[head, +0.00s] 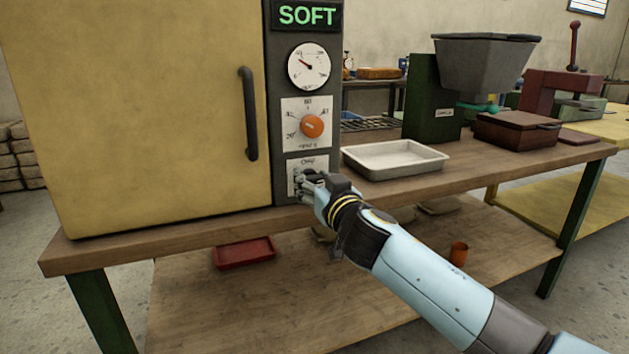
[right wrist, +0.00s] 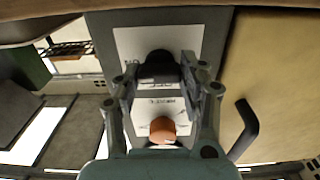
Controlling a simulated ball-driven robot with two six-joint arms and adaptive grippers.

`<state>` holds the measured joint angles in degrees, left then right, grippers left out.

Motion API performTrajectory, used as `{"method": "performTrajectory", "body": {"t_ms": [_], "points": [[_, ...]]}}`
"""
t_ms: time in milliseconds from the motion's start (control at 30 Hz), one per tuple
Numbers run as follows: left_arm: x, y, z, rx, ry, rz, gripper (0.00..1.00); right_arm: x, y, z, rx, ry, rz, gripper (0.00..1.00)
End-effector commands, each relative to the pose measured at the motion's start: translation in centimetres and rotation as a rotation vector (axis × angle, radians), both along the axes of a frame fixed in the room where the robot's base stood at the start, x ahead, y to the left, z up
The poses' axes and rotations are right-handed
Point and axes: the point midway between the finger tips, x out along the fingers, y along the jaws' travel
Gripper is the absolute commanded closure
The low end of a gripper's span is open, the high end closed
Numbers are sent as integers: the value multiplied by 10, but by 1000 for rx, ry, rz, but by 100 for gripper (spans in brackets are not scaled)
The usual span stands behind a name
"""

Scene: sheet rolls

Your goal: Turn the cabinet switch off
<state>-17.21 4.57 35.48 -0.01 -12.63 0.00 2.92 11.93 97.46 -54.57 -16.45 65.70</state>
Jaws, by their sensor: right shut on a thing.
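The yellow cabinet (head: 140,110) stands on the workbench with its door closed. Its dark right-hand panel carries a lit SOFT display (head: 307,15), a dial gauge (head: 308,66), an orange knob (head: 312,126) and a white switch plate (head: 307,163) at the bottom. My right gripper (head: 302,184) is at this lowest plate, its fingers closed around the black switch (right wrist: 160,66). In the head view the fingers mostly hide the switch; its exact setting cannot be read. The orange knob also shows in the right wrist view (right wrist: 162,130), clear of the fingertips. My left gripper is not in view.
A pale tray (head: 395,160) lies on the bench right of the panel, close behind my right arm. The black door handle (head: 249,113) juts out left of the panel. A hopper machine (head: 485,70) and a brown box (head: 515,130) stand farther right.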

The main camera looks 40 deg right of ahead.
Motion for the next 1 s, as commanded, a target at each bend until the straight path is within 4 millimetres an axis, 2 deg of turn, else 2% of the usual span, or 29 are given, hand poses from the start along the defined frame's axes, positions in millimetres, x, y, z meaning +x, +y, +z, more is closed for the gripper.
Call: {"method": "performTrajectory", "body": {"t_ms": [100, 467, 1000], "points": [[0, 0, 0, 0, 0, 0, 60, 0, 0, 0, 0, 0, 0, 90], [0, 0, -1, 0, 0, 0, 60, 0, 0, 0, -70, 17, 0, 90], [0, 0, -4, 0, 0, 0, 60, 0, 2, -1, -510, 123, 1, 90]]}}
